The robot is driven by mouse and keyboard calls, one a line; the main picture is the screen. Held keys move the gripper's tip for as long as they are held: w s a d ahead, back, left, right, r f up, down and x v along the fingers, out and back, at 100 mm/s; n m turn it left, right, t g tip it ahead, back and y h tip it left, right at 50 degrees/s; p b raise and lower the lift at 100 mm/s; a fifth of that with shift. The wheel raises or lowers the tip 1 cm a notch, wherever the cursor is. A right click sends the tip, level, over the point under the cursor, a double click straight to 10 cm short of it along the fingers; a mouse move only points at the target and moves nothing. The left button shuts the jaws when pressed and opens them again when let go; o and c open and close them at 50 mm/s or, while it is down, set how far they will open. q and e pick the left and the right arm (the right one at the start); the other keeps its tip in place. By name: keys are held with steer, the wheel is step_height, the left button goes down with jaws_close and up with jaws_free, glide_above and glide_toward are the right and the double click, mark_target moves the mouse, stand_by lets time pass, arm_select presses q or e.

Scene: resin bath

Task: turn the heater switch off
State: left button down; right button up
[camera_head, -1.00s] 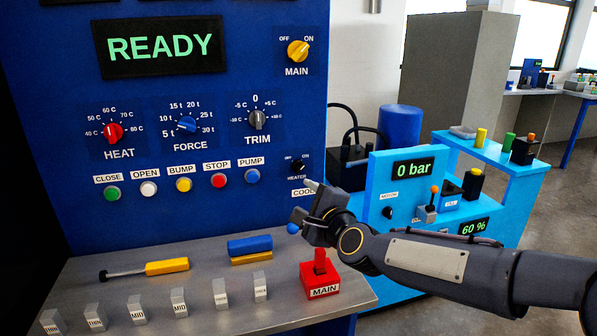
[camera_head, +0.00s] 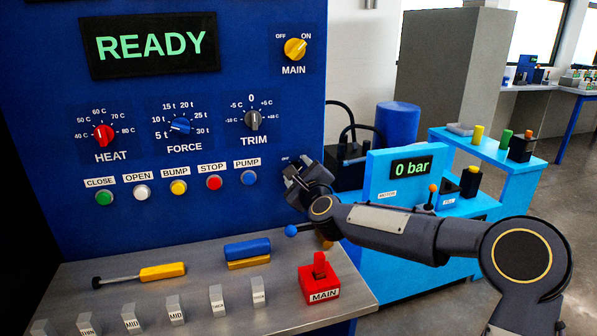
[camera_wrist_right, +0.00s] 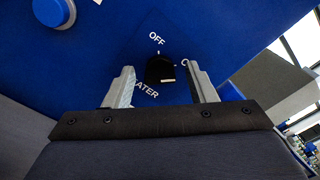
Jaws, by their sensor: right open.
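The black heater knob (camera_wrist_right: 160,70) shows in the right wrist view on the blue panel, below the OFF label and beside a partly covered label starting with O. A small pale mark shows at its lower edge. I cannot tell which setting it points to. My right gripper (camera_wrist_right: 158,68) is open, with one finger on each side of the knob; I cannot tell whether they touch it. In the head view my right gripper (camera_head: 298,176) is at the panel's lower right and hides the knob. My left gripper is not in view.
The blue pump button (camera_head: 249,177) is left of my right gripper. The red MAIN lever (camera_head: 319,274) stands on the grey shelf (camera_head: 210,276) below. A light blue unit (camera_head: 385,179) stands to the right, behind my right arm.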

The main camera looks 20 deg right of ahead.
steer(key=shift+c, duration=0.4)
steer(key=c, duration=0.9)
steer(key=shift+n, duration=0.3)
steer(key=shift+f+n, duration=0.15)
steer(key=shift+n, duration=8.45)
